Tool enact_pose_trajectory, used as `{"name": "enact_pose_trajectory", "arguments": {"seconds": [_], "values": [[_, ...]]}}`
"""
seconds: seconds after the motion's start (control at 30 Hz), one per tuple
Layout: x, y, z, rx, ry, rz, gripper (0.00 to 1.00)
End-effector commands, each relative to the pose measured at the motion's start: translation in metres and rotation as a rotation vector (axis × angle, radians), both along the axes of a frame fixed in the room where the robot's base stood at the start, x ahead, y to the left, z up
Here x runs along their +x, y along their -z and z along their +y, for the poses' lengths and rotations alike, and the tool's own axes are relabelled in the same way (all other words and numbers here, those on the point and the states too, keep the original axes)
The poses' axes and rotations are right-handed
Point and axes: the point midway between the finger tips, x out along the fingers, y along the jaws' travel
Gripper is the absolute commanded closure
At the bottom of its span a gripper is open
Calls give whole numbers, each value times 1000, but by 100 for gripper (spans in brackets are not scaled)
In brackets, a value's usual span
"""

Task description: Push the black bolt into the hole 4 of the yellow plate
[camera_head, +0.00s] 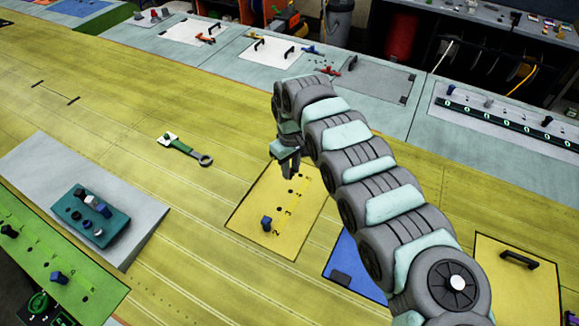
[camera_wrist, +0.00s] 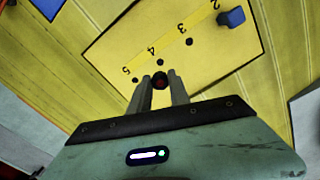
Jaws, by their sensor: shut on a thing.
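The yellow plate (camera_head: 255,225) lies flat on the yellow table and has a row of dark holes numbered 2 to 5. Hole 4 (camera_wrist: 160,62) shows open in the wrist view, just ahead of my fingertips. My gripper (camera_wrist: 160,76) is shut on the black bolt (camera_wrist: 160,81), seen end-on with a reddish middle. In the head view my gripper (camera_head: 288,170) points down over the far part of the plate, and the bolt cannot be made out clearly. How high the bolt is above the plate I cannot tell. A blue bolt (camera_wrist: 232,17) stands at number 2.
A teal block with several bolts (camera_head: 91,218) sits on a grey plate at the left. A green-handled wrench (camera_head: 185,148) lies left of the yellow plate. A blue plate (camera_head: 350,265) is at its right. The table between wrench and yellow plate is clear.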

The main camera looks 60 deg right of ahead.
Motion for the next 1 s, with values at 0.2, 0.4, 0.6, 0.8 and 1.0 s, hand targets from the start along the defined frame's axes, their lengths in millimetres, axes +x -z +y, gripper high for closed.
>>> {"name": "enact_pose_trajectory", "arguments": {"seconds": [0.2, 0.4, 0.6, 0.8, 1.0], "values": [[1, 19, 0, 1, 0, 0, 100], [1, 42, 0, 0, 0, -1, 100], [1, 58, 0, -2, 1, 0, 100], [1, 61, 0, -2, 0, 0, 100], [1, 60, 0, -1, 0, 0, 100]]}}
